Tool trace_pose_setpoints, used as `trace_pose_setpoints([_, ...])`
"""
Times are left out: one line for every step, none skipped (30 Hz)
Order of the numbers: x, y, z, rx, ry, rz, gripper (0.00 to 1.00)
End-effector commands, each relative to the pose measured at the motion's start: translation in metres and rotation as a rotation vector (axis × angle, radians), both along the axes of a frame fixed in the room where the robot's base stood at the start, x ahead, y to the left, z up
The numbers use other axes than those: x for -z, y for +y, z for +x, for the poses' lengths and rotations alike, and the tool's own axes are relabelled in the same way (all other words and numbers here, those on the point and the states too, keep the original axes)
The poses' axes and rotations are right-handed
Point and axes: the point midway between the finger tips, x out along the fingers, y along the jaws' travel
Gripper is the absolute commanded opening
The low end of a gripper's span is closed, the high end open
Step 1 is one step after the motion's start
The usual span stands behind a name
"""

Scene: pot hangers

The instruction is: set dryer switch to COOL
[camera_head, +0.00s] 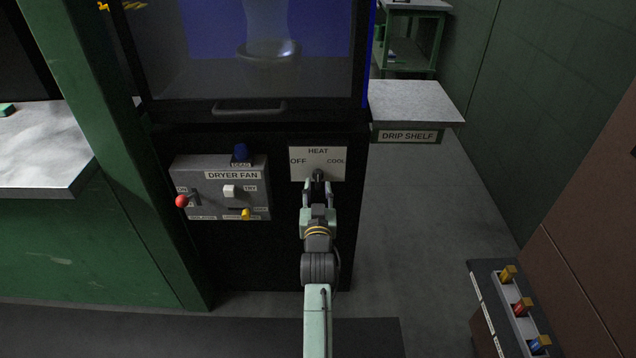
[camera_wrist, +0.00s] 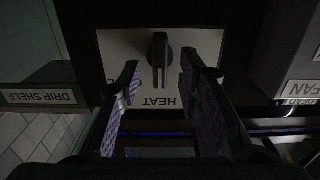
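The dryer switch is a dark rotary knob (camera_head: 318,174) on a white plate (camera_head: 335,160) marked HEAT at the top, OFF at the left and COOL at the right. In the wrist view the knob (camera_wrist: 160,52) appears upside down with its plate (camera_wrist: 115,45), its ridge upright and in line with the HEAT word. My gripper (camera_head: 318,184) is in front of the plate. In the wrist view my gripper (camera_wrist: 159,66) is open, one finger on each side of the knob with gaps between.
A grey dryer fan box (camera_head: 250,205) with several switches and a red ball handle (camera_head: 182,201) is left of the plate. The drip shelf (camera_head: 415,103) juts out at the right. A button box (camera_head: 510,310) stands lower right. The dryer door handle (camera_head: 248,108) is above.

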Motion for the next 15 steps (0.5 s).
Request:
trace_pose_setpoints([0.0, 0.0, 0.001, 0.0, 0.0, -0.001, 0.32])
trace_pose_setpoints([0.0, 0.0, 0.002, 0.0, 0.0, -0.001, 0.32])
trace_pose_setpoints([0.0, 0.0, 0.003, 0.0, -0.001, -0.001, 0.32])
trace_pose_setpoints([0.0, 0.0, 0.004, 0.0, -0.001, -0.001, 0.32])
trace_pose_setpoints([0.0, 0.0, 0.006, 0.0, -0.002, -0.001, 0.32])
trace_pose_setpoints([0.0, 0.0, 0.008, 0.0, -0.002, -0.002, 0.32])
trace_pose_setpoints([0.0, 0.0, 0.01, 0.0, -0.001, -0.002, 0.32])
trace_pose_setpoints([0.001, 0.0, 0.011, 0.0, -0.001, -0.002, 0.32])
trace_pose_setpoints([0.001, 0.0, 0.014, 0.0, -0.001, -0.002, 0.32])
trace_pose_setpoints([0.0, 0.0, 0.016, 0.0, -0.001, -0.002, 0.32])
trace_pose_setpoints([0.0, 0.0, 0.018, 0.0, -0.002, -0.002, 0.32])
trace_pose_setpoints([0.0, 0.0, 0.02, 0.0, -0.002, -0.002, 0.32])
trace_pose_setpoints([0.0, 0.0, 0.022, 0.0, -0.001, -0.002, 0.32])
trace_pose_setpoints([0.001, 0.0, 0.023, 0.0, -0.001, -0.002, 0.32])
trace_pose_setpoints([0.0, 0.0, 0.025, 0.0, -0.001, -0.002, 0.32])
